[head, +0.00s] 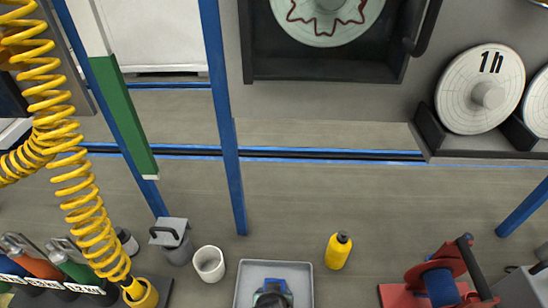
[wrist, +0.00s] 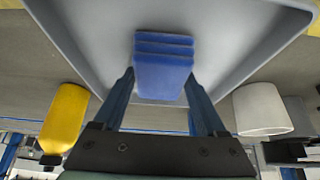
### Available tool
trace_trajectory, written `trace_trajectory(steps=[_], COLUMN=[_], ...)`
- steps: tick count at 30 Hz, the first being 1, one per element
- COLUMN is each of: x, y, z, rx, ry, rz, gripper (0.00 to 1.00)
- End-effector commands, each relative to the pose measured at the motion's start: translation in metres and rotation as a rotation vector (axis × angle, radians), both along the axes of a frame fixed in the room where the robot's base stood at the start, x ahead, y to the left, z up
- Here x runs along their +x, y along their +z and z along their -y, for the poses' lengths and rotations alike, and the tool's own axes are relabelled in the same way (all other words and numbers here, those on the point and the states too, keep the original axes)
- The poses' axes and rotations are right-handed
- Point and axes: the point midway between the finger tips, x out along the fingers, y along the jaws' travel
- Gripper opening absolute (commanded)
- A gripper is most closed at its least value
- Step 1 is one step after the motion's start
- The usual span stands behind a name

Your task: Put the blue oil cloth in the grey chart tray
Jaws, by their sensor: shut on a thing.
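The blue oil cloth (wrist: 163,68) is a folded, layered blue block between the two fingers of my gripper (wrist: 160,82) in the wrist view. My gripper is shut on it. The grey chart tray (wrist: 90,45) fills the upper part of that view behind the cloth. In the head view, the tray (head: 244,290) is at the bottom edge, partly cut off. The cloth (head: 290,268) shows within the tray's outline there, partly hidden by my dark gripper (head: 272,284). I cannot tell whether the cloth touches the tray floor.
A yellow bottle (head: 338,251) stands right of the tray, and a white cup (head: 208,263) stands left of it. A grey lidded can (head: 172,240) is beyond the cup. A red and blue reel (head: 440,283) is at the lower right. The bench behind the tray is clear.

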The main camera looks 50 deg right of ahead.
Motion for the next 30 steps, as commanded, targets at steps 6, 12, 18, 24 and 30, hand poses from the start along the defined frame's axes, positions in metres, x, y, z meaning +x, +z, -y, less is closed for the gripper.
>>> trace_trajectory(steps=[6, 12, 18, 24, 30], x=[0.0, 0.0, 0.0, -0.004, -0.017], y=[-0.003, -0.002, -0.002, 0.014, 0.049], z=[0.0, 0.0, 0.0, -0.005, -0.02], rx=[0.0, 0.0, 0.0, 0.0, -0.001], ry=[0.001, 0.0, 0.0, 0.001, 0.002], rz=[0.0, 0.0, 0.0, 0.0, -0.001], gripper=[0.3, 1.0, 1.0, 1.0, 1.0])
